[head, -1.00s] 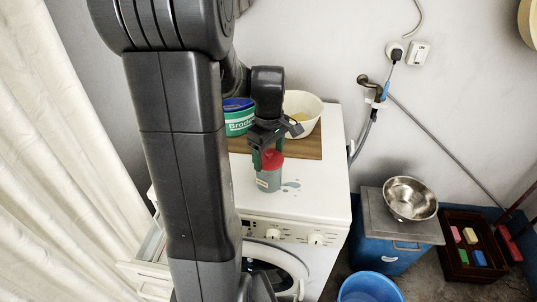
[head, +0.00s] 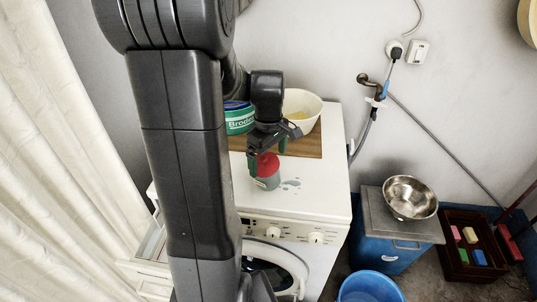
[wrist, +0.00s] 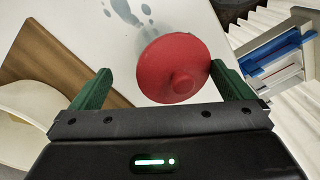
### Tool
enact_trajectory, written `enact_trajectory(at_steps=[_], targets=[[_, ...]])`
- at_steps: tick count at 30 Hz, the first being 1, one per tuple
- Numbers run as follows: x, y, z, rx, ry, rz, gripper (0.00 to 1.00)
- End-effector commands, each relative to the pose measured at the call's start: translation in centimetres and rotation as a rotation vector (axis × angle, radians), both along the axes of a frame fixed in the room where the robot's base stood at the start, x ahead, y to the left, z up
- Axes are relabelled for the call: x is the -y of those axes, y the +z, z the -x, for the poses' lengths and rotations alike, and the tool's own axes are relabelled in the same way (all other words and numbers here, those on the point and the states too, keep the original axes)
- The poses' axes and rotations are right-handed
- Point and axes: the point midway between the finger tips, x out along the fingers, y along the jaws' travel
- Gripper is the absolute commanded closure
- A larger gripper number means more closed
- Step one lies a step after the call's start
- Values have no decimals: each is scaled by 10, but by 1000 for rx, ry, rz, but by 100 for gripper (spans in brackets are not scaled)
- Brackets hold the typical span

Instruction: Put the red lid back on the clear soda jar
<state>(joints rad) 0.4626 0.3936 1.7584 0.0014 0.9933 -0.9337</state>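The red lid (head: 267,162) is at the top of the clear soda jar (head: 267,182), which looks greyish and stands on the white washing machine top. The lid appears to rest on the jar's mouth; I cannot tell whether it is fully seated. My gripper (head: 267,153) is just above the lid, its green fingers spread apart. In the wrist view the round red lid (wrist: 172,66), with its knob, lies between and beyond the fingers of my gripper (wrist: 162,86), close to the right finger with a gap at the left. The lid hides the jar there.
A wooden board (head: 306,145) behind the jar bears a green tub (head: 239,121) and a cream bowl (head: 308,108). Wet spots (head: 291,184) lie right of the jar. The washing machine top (head: 325,195) is clear toward the front right.

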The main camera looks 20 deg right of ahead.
Motion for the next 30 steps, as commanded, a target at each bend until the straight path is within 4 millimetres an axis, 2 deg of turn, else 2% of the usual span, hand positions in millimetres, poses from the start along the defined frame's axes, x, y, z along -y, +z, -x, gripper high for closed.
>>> enact_trajectory(at_steps=[6, 11, 14, 24, 30], targets=[[1, -4, 0, 0, 0, 1, 6], [1, 5, 0, 1, 0, 2, 6], [1, 18, -1, 5, 0, 4, 6], [1, 96, -2, 7, 0, 4, 6], [1, 123, -1, 4, 0, 4, 6]])
